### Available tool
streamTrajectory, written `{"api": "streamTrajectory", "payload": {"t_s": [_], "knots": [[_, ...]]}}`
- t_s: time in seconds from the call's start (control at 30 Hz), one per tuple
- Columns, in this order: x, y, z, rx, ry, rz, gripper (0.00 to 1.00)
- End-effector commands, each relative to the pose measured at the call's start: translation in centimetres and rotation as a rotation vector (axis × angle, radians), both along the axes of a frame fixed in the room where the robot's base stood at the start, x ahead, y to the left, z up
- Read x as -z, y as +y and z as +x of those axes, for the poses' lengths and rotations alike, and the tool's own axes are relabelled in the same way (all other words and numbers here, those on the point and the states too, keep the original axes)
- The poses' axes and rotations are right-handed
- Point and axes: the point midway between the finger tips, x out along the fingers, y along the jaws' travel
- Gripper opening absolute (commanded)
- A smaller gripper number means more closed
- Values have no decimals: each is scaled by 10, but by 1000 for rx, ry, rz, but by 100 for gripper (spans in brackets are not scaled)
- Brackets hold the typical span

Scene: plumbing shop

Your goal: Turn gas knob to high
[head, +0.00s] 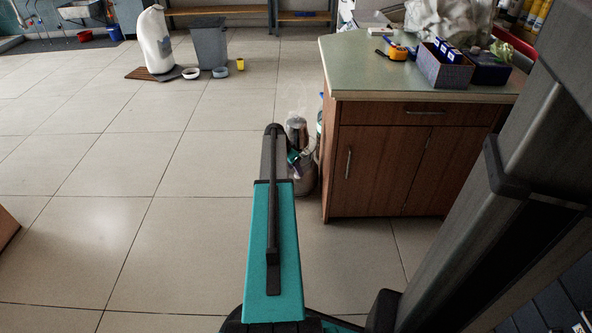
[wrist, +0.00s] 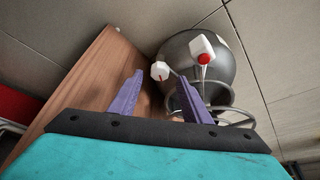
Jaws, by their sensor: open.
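In the wrist view, a small white knob-like piece (wrist: 159,71) with a red mark shows between the tips of my gripper (wrist: 160,77). The two purple fingers are apart, one on each side of it; I cannot tell whether either touches it. A second white piece (wrist: 201,46) with a round red part is just right of the right fingertip. Both show against a dark grey rounded tank (wrist: 222,70). I cannot tell which of the two is the gas knob. In the head view, a grey canister (head: 306,178) stands beside the cabinet, partly hidden by my arm.
A wooden cabinet (head: 372,165) stands right of my arm, with a tape measure (head: 397,50) and boxes on top. A wooden panel (wrist: 92,75) is close to my left finger.

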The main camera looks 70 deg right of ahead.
Motion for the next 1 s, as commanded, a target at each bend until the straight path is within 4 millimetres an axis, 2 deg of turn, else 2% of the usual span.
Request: {"api": "streamTrajectory", "payload": {"t_s": [0.03, 0.1, 0.5, 0.7, 1.0], "knots": [[-12, 3, 1, -1, -1, -2, 44], [-22, 7, 3, 1, -1, -2, 44], [-79, 29, 15, 0, -1, -2, 44], [-96, 34, 19, 1, -1, -1, 44], [-99, 36, 20, 1, -1, -1, 44]]}}
